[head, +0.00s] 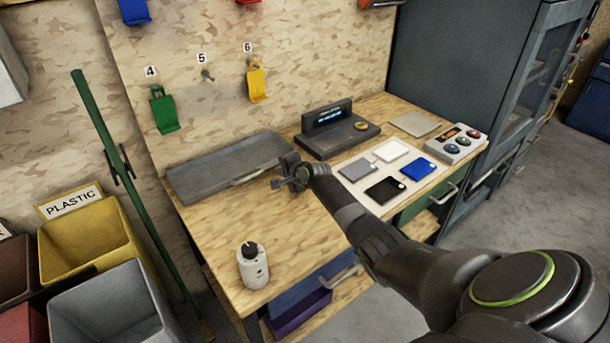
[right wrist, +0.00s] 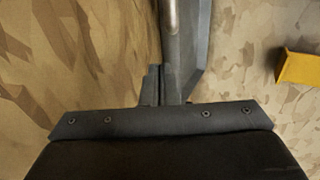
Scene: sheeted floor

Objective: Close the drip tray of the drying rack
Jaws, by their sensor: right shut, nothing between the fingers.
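A flat grey tray (head: 215,165) with a low raised rim and a pale bar handle (head: 247,177) on its front lies at the back left of the wooden bench, by the wall. I take it as the drip tray; no separate rack shows. My right gripper (head: 279,183) is shut and empty, just right of the handle near the tray's right end. Whether it touches the tray cannot be told. In the right wrist view a grey bar and panel (right wrist: 196,45), likely the tray's handle and front, run up from behind the gripper's dark body. My left gripper is not in view.
A dark scale (head: 338,128) stands right of the tray, with several flat cards (head: 387,189) and a button box (head: 452,143) beyond. The bench (head: 215,235) before the tray is clear.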

